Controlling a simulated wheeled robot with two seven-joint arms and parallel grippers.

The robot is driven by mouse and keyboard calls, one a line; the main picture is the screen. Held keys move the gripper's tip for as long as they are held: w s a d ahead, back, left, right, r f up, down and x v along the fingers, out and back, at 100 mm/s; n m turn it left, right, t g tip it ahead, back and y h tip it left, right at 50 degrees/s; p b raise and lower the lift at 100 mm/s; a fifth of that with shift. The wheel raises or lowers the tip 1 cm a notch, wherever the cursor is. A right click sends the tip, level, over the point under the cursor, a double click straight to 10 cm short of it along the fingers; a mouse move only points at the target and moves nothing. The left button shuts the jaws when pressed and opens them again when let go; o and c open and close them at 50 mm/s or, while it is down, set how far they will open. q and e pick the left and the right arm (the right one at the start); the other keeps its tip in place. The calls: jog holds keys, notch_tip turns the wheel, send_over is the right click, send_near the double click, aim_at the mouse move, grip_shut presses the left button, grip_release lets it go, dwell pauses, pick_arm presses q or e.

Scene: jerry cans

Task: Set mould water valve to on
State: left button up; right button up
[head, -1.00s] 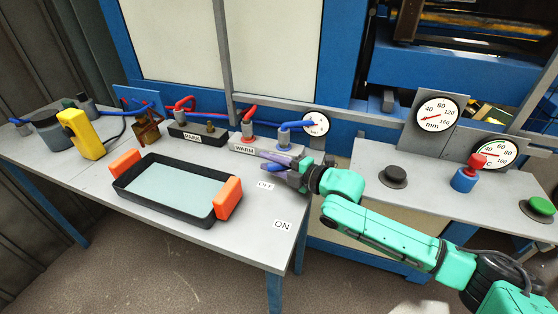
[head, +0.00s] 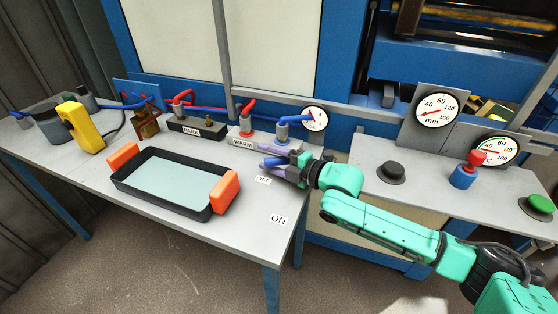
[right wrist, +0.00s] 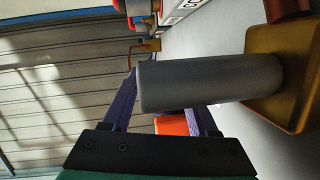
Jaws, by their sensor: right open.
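My right gripper (head: 264,156) is open at the right end of the table, just above the OFF label (head: 263,181). The ON label (head: 278,220) lies nearer the front edge. In the right wrist view, a grey cylindrical handle (right wrist: 205,83) on a brass-coloured body (right wrist: 285,75), seemingly the mould water valve, crosses in front of my purple fingers (right wrist: 165,105). Its free end is close to the left finger. I cannot tell whether the fingers touch it or straddle it. In the head view my gripper hides most of the valve. My left gripper is not in view.
The WARM block (head: 243,142) with red and blue hoses is just behind the gripper. A black tray (head: 160,202) with orange handles is to the left. A gauge (head: 314,118) stands behind. A black knob (head: 391,171) is on the right-hand bench.

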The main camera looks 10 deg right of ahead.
jog(key=v, duration=0.4)
jog(key=b+v, duration=0.1)
jog(key=v, duration=0.6)
jog(key=shift+s+d+f+b, duration=0.2)
jog(key=shift+s+d+b, duration=0.05)
jog(key=shift+d+b, duration=0.1)
jog(key=b+v, duration=0.1)
jog(key=v, duration=0.1)
jog(key=shift+s+d+r, duration=0.15)
jog(key=shift+d+r, duration=0.05)
